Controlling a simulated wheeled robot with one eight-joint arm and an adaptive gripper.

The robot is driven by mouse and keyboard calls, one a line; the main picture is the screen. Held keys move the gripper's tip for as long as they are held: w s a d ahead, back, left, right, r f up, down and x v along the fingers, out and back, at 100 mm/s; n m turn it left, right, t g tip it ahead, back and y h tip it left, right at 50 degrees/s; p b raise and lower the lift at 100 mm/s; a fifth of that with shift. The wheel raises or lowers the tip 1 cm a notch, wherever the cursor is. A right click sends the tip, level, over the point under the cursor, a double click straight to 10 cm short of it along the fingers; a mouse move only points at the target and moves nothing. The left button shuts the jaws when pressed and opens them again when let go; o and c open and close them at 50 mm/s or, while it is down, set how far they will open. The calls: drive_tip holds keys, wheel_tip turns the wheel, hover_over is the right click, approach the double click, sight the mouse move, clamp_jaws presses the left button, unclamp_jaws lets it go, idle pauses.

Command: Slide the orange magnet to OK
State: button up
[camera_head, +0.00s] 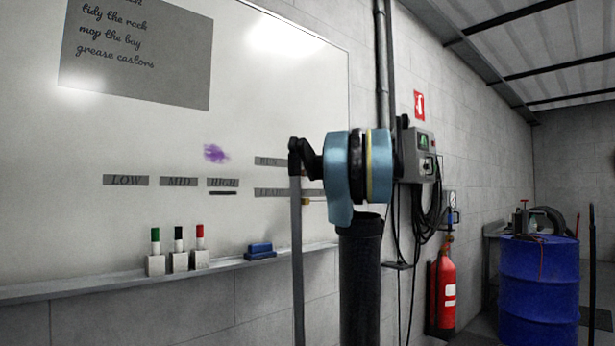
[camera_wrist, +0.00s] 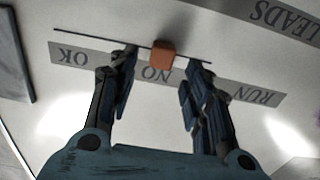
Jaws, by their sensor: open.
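In the wrist view, which shows the labels upside down, the orange magnet (camera_wrist: 162,54) sits on a thin dark line over the edge of the grey label strip (camera_wrist: 232,90), by the word NO. OK (camera_wrist: 74,57) is to its left in this picture and RUN is to its right. My gripper (camera_wrist: 165,60) is open, one finger on each side of the magnet in the picture, with visible gaps. Its depth from the board is hard to tell. In the head view my arm hides much of this strip, and a small orange spot (camera_head: 306,201) shows beside the arm.
The whiteboard (camera_head: 120,205) also carries LOW, MID and HIGH labels (camera_head: 178,181) with a dark bar under HIGH. Its tray holds markers (camera_head: 178,250) and a blue eraser (camera_head: 260,251). A fire extinguisher (camera_head: 446,290) and blue drum (camera_head: 538,285) stand to the right.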

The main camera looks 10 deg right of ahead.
drive_tip(key=shift+x, duration=2.25)
